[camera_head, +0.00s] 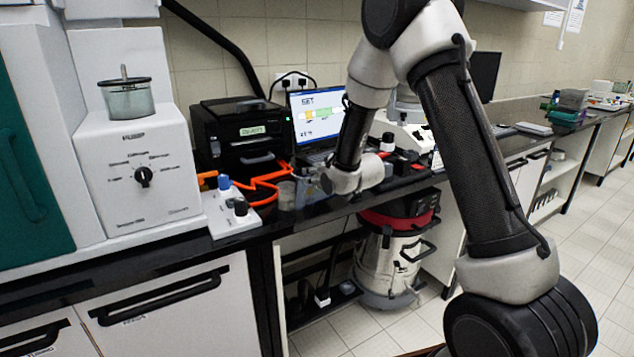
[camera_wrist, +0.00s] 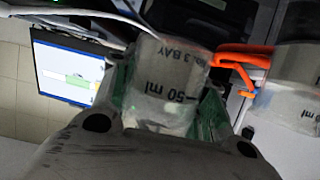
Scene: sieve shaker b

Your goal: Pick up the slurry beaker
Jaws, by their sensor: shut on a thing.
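A clear beaker (camera_wrist: 172,92) marked "50 ml" and "No.3 BAY" sits between the greenish finger pads of my gripper (camera_wrist: 166,108) in the wrist view. My gripper is shut on it. I take it for the slurry beaker, though its contents are hard to make out. In the head view my gripper (camera_head: 312,187) is low at the bench's front edge, beside the orange frame. A second clear beaker (camera_wrist: 297,108) with similar marks is at the right of the wrist view, apart from the held one. I cannot tell whether the held beaker touches the bench.
An orange frame (camera_head: 262,186) and a small white block with blue and black knobs (camera_head: 229,212) lie left of my gripper. Behind are a black printer-like machine (camera_head: 238,135) and a laptop (camera_head: 318,108). A steel vacuum (camera_head: 388,255) stands below the bench.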

